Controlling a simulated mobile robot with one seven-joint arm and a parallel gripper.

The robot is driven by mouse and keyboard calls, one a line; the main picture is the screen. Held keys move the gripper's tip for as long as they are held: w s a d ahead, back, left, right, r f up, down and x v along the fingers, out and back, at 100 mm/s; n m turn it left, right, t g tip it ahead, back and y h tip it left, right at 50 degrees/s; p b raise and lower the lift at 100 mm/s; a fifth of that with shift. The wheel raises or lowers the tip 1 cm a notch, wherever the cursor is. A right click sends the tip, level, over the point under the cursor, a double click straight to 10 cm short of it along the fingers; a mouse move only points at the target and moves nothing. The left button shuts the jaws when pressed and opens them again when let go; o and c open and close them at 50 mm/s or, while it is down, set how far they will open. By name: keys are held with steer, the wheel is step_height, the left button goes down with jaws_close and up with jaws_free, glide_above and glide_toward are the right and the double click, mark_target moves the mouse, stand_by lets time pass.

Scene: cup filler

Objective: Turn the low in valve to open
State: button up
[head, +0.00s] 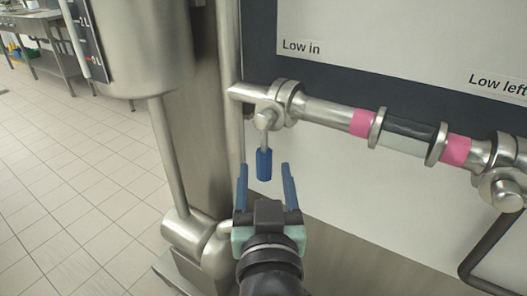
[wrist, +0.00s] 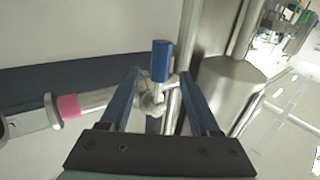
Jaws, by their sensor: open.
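The low in valve (head: 268,116) sits on the metal pipe below the "Low in" label (head: 301,46). Its lever hangs down and ends in a blue handle (head: 264,164). My gripper (head: 264,172) is open, with its two blue fingers on either side of the handle's lower end in the head view; I cannot tell the depth between them. In the wrist view the blue handle (wrist: 161,60) shows between and beyond the fingertips of my gripper (wrist: 160,72), and the valve body (wrist: 152,102) is partly seen between the fingers. No contact is visible.
The pipe (head: 330,113) with pink bands runs right to another valve (head: 502,188) near the "Low left" label (head: 498,83). A vertical metal column (head: 200,110) and a tank (head: 145,45) stand to the left. Open tiled floor (head: 75,190) lies further left.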

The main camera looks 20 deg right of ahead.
mark_target(263, 149)
steer(key=b+x, duration=0.1)
steer(key=x, duration=0.6)
steer(key=shift+w+d, duration=0.1)
steer(key=shift+w, duration=0.1)
jaws_close()
steer(key=shift+f, duration=0.1)
stand_by(1.1)
